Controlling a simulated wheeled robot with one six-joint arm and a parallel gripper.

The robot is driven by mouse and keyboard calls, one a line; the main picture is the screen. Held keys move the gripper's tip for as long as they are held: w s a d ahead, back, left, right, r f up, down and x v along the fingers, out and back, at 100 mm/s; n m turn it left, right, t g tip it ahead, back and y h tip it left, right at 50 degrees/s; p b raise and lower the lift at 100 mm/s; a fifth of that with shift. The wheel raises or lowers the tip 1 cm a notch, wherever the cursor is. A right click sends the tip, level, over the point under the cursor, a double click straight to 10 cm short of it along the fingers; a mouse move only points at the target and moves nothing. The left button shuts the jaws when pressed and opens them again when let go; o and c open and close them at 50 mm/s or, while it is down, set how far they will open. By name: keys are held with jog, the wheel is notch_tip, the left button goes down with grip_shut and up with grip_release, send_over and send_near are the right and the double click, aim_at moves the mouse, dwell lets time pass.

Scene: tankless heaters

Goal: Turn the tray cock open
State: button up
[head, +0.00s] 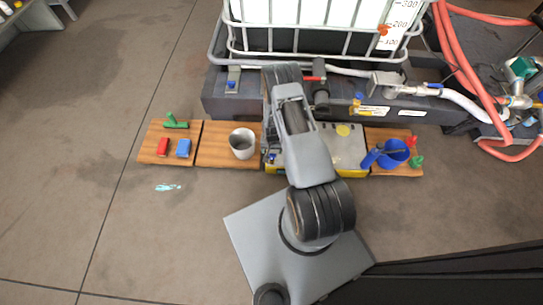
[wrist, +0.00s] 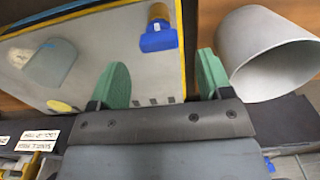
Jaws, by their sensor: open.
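A small cock with a blue handle and a yellow-brass body (wrist: 158,32) stands in the grey tray (wrist: 100,60), near the tray's yellow-edged side in the wrist view. In the head view a small blue part (head: 272,157) shows at the tray's left end, beside my arm; it looks like the same cock. My gripper (wrist: 163,80) is open, with its two green-padded fingers apart and nothing visible between them but the tray's edge region beyond. The cock lies farther up the picture, apart from the fingers. My arm hides the gripper in the head view.
A grey cup (head: 243,148) stands left of the tray, close to one finger in the wrist view. Wooden boards hold red, blue and green pieces (head: 183,148) and a blue mug (head: 394,153). Behind are a dark base with valves (head: 215,100), a caged tank and red hoses.

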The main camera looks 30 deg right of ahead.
aim_at(272, 154)
jog(key=shift+f+b, duration=0.7)
jog(key=shift+f, duration=1.65)
jog(key=c, duration=0.9)
